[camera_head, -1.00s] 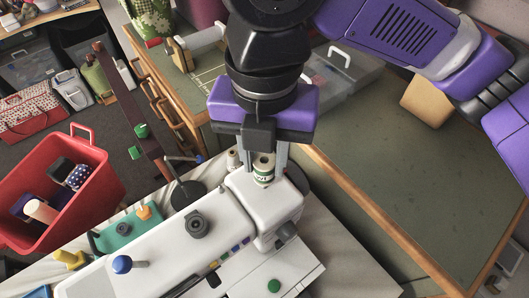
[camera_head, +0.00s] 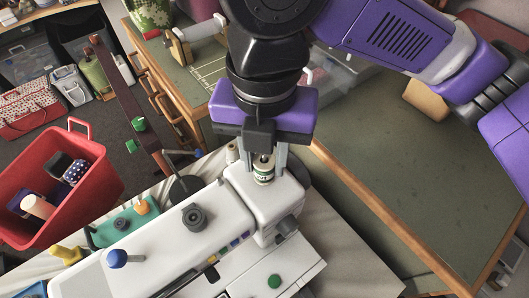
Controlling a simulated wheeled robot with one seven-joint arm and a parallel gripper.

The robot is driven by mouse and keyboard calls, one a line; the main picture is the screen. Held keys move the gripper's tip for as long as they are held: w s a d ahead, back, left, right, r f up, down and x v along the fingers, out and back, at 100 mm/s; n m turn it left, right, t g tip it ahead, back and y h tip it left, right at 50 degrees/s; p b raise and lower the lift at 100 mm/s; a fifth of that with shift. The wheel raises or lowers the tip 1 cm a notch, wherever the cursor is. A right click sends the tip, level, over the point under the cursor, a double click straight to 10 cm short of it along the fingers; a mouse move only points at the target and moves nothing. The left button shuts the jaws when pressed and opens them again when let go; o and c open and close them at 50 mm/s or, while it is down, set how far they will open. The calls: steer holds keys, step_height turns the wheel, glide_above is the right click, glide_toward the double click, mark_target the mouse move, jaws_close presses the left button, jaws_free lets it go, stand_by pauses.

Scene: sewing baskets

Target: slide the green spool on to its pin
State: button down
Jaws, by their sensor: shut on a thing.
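I cannot tell whether the spool's base touches the machine top.
A red basket (camera_head: 75,210) is at left. The green-topped table (camera_head: 420,190) at right is mostly clear.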

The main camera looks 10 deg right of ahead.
steer(key=shift+f, duration=0.4)
steer(key=c, duration=1)
jaws_free()
steer(key=shift+r, duration=0.1)
steer(key=shift+o, duration=0.2)
steer(key=shift+r, duration=3.9)
